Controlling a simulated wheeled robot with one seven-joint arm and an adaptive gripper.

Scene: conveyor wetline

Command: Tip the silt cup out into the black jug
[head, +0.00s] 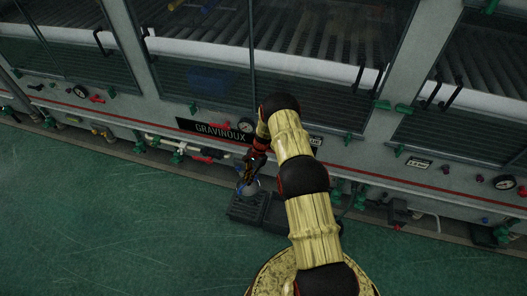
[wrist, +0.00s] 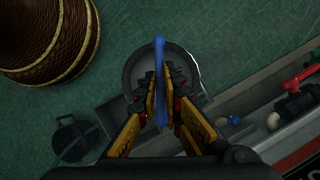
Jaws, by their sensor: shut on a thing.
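My gripper (wrist: 162,98) is shut on an upright blue strip, which looks like the handle of the silt cup. In the wrist view a round grey rim, apparently the silt cup (wrist: 136,70), shows behind and below the fingers. Its contents are hidden. In the head view my gripper (head: 254,166) points down beside the machine front, with the pale grey cup (head: 247,188) directly under it. I cannot tell whether the cup touches what is below. A round black vessel with a bar across it, possibly the black jug (wrist: 72,138), shows at lower left in the wrist view.
A dark grey block or tray (head: 243,211) lies on the green floor by the machine's base. Pipes with red and green valves (head: 178,150) run low along the machine (head: 215,129). Open floor (head: 95,220) lies to the left.

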